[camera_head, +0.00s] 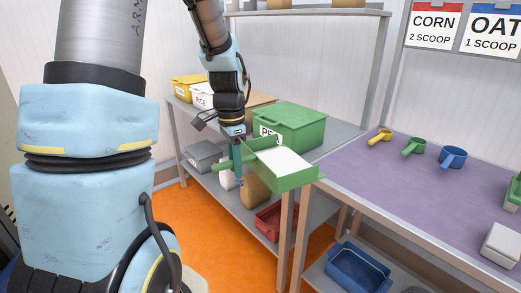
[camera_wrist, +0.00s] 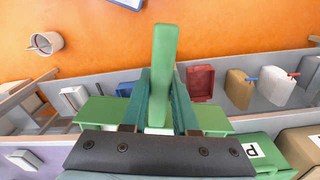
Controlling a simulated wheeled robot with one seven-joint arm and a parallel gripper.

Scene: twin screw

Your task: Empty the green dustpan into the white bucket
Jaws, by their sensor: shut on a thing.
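The green dustpan (camera_head: 300,183) is held in the air in front of the shelf, beside the purple table. Its pan shows a pale white area inside; I cannot tell whether this is contents or the pan's floor. My gripper (camera_head: 239,178) is shut on its handle, which points left. In the wrist view, my gripper (camera_wrist: 163,78) has teal fingers on both sides of the green handle (camera_wrist: 163,50), and parts of the dustpan (camera_wrist: 100,113) show behind them. The white bucket (camera_wrist: 46,42) stands on the orange floor, at the upper left of the wrist view, apart from the dustpan. It is not visible in the head view.
A lidded green bin (camera_head: 290,125) stands on the shelf just behind the dustpan. The purple table (camera_head: 370,180) holds yellow, green and blue scoops (camera_head: 453,158). Below are a red bin (camera_head: 268,222) and a blue bin (camera_head: 358,268). The orange floor (camera_head: 190,225) is open at left.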

